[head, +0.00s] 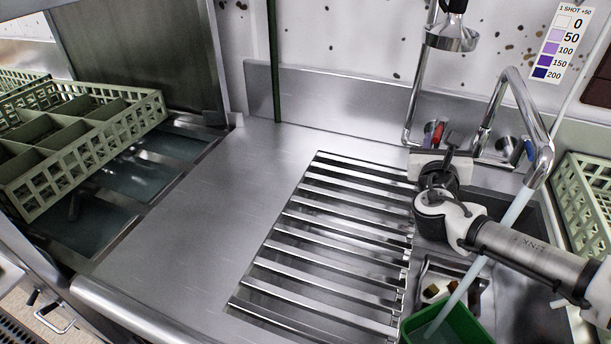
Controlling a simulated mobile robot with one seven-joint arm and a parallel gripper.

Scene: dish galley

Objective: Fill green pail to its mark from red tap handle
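The red tap handle (438,131) shows at the wall behind the sink, partly covered by my gripper. My gripper (447,147) is right at this handle, its dark fingers pointing toward the wall. Whether they touch or close on it cannot be told. The green pail (478,330) stands at the bottom edge, partly cut off by the frame. A pale stream of water (478,268) runs from the curved tap spout (541,165) down into the pail. Some water shows inside, but no fill mark can be made out.
A blue tap handle (528,149) is right of the red one. A slatted drain rack (330,235) lies left of the pail. A small metal tray (432,272) sits behind the pail. Green dish racks (85,135) stand at left, another (590,200) at right. The steel counter (215,205) is clear.

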